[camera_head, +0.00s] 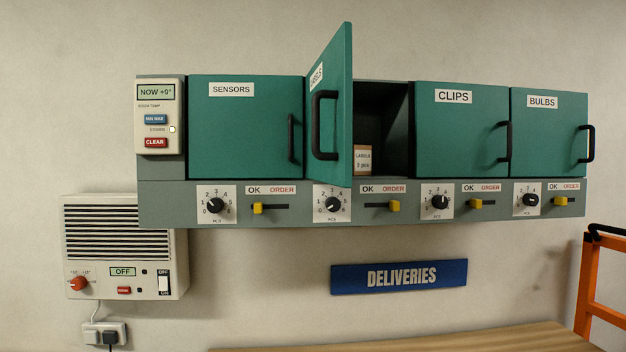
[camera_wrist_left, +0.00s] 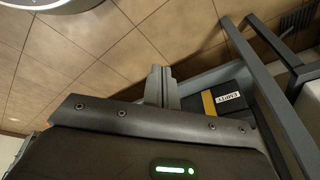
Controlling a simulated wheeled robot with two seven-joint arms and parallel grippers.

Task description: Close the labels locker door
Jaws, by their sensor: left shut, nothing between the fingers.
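The labels locker door (camera_head: 330,105) is a green panel with a black handle (camera_head: 322,125). It stands open, swung out toward me from its left edge, and its label is seen at a steep slant. The dark locker opening (camera_head: 385,115) behind it holds a small box marked LABELS (camera_head: 363,159). My left gripper (camera_wrist_left: 158,75) shows only in the left wrist view, shut and empty, pointing at a tan tiled surface, with no locker door near it. Neither gripper shows in the head view.
The sensors (camera_head: 240,130), clips (camera_head: 460,130) and bulbs (camera_head: 545,140) doors are shut. Dials and yellow sliders run below. A wooden top (camera_head: 420,340) and an orange frame (camera_head: 590,290) are lower. The left wrist view shows a dark box marked EMPTY (camera_wrist_left: 229,98) beside grey bars (camera_wrist_left: 268,90).

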